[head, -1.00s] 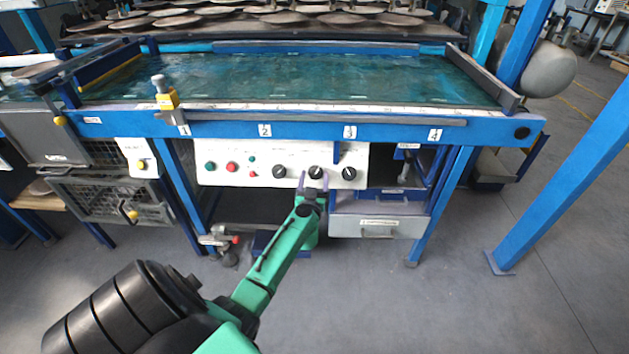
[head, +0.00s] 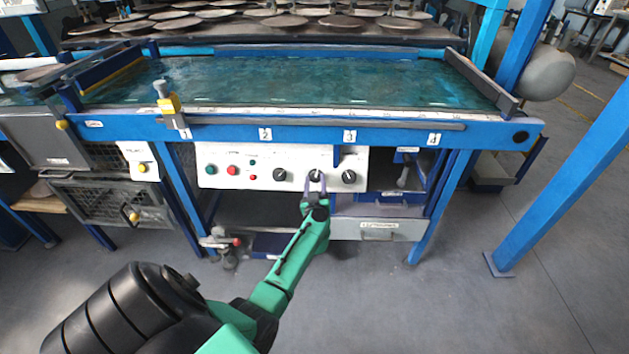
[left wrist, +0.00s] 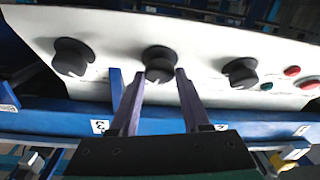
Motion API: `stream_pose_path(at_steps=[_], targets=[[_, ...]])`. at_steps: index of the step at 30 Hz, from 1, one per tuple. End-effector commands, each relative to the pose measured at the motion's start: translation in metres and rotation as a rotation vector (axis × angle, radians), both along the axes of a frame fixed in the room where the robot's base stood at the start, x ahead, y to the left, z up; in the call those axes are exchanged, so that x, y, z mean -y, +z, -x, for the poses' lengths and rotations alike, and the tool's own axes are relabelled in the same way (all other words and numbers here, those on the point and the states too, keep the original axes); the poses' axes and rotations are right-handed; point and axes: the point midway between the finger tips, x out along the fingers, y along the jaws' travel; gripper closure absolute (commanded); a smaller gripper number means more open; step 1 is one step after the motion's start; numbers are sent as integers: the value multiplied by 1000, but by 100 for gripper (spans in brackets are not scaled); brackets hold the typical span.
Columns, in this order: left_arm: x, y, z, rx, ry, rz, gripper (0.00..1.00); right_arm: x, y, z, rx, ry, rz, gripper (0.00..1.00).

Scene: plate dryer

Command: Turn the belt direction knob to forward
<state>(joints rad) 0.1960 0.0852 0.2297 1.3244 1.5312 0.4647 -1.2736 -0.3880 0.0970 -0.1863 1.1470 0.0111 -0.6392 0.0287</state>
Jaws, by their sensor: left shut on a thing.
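The white control panel (head: 213,153) carries three black knobs in a row: a left knob (head: 280,174), a middle knob (head: 315,175) and a right knob (head: 349,177). Their labels are too small to read. My left gripper (head: 316,184) reaches the middle knob from below and in front. In the left wrist view, the purple fingers of my left gripper (left wrist: 159,75) stand on either side of the middle knob (left wrist: 158,58) and are shut on it. The other knobs show there at left (left wrist: 72,57) and right (left wrist: 240,72). My right gripper is not in view.
Green (head: 210,168) and red (head: 232,169) buttons sit left of the knobs. A blue bracket (head: 337,155) hangs between the middle and right knobs. The blue table rail (head: 300,130) runs above the panel, and a grey drawer (head: 378,229) is below right.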

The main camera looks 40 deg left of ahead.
Motion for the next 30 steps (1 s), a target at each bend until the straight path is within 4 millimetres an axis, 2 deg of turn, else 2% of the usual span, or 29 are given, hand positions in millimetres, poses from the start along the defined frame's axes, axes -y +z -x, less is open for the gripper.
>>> stream_pose_path(at_steps=[15, 30], targets=[[6, 2, -5, 250, 237, 336, 100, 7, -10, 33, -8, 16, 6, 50], [6, 3, -7, 408, 386, 540, 100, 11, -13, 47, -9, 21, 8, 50]])
